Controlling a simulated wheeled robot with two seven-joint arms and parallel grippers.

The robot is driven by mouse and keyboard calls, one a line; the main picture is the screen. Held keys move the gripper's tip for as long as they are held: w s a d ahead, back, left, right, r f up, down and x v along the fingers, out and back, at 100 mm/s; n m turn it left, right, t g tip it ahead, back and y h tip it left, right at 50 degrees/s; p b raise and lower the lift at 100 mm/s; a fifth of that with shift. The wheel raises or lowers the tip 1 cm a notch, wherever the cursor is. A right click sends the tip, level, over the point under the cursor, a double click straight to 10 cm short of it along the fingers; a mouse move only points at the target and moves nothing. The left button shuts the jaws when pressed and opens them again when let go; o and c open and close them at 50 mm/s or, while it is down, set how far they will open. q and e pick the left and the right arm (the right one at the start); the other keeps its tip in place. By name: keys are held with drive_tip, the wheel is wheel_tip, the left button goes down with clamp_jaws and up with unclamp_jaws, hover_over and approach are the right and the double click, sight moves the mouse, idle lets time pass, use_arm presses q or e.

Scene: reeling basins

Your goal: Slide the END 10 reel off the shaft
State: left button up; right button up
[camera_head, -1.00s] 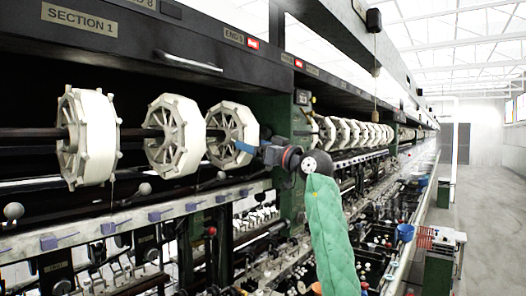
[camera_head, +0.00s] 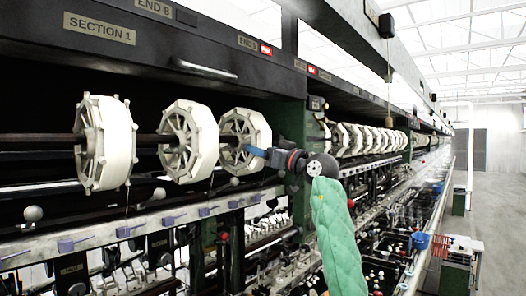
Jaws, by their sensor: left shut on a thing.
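Three white, many-sided reels sit on a dark horizontal shaft (camera_head: 145,139). The rightmost of them (camera_head: 258,128) appears to be the END 10 reel, though the sign that would name it is too small to read. My left gripper (camera_head: 252,151), with blue fingers and a green-sleeved arm, is at the right face of that reel and shut on it near its spokes. The fingertips are partly lost against the reel. The reel is still around the shaft. My right gripper is not in view.
The other two reels (camera_head: 107,142) (camera_head: 192,141) stand to the left. A green post (camera_head: 299,190) rises just right of the held reel, with more reels (camera_head: 365,138) beyond it. A rail with blue tabs (camera_head: 130,231) runs below. An open aisle (camera_head: 500,210) lies at far right.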

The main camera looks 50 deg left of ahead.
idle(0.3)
use_arm(q)
drive_tip(key=shift+r, duration=0.25)
drive_tip(key=shift+r, duration=0.15)
idle(0.4)
drive_tip(key=shift+w, duration=0.1)
drive_tip(key=w+a+b, duration=0.1)
drive_tip(key=w+b, duration=0.1)
drive_tip(key=w, duration=1)
drive_tip(key=shift+w+a+b, duration=0.2)
drive_tip(key=shift+w+b, duration=0.1)
drive_tip(key=shift+w, duration=0.05)
idle(0.3)
